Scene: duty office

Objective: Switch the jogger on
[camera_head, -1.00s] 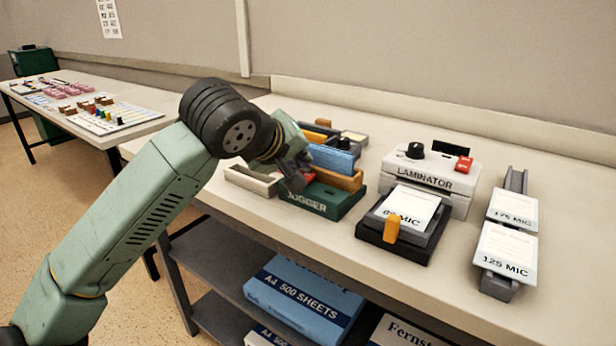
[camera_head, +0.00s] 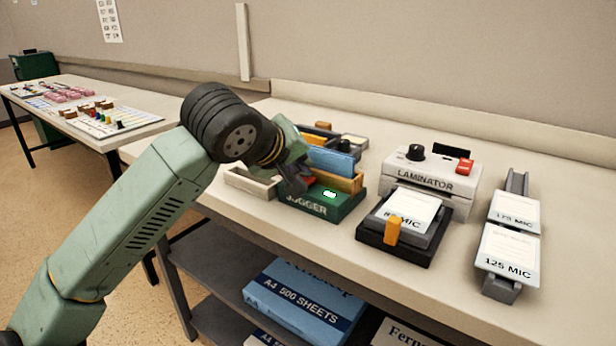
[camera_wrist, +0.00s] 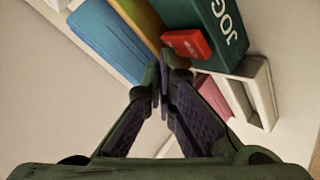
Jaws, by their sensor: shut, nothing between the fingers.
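The jogger (camera_head: 322,206) is a dark green box on the bench, labelled "JOGGER", with blue and orange-yellow parts behind its top. A small light (camera_head: 329,194) on its top glows whitish green. A red switch (camera_wrist: 187,44) shows on the jogger in the wrist view, close beyond my fingertips; in the head view it is mostly hidden behind my gripper. My gripper (camera_wrist: 163,73) is shut and empty, just over the left part of the jogger. I cannot tell whether the fingertips touch the switch.
The laminator (camera_head: 428,178) stands right of the jogger, with a black pouch tray (camera_head: 399,251) before it and "MIC" packs (camera_head: 507,252) further right. A pale open tray (camera_head: 250,184) is close on the left. Paper reams (camera_head: 305,300) lie on the shelf below.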

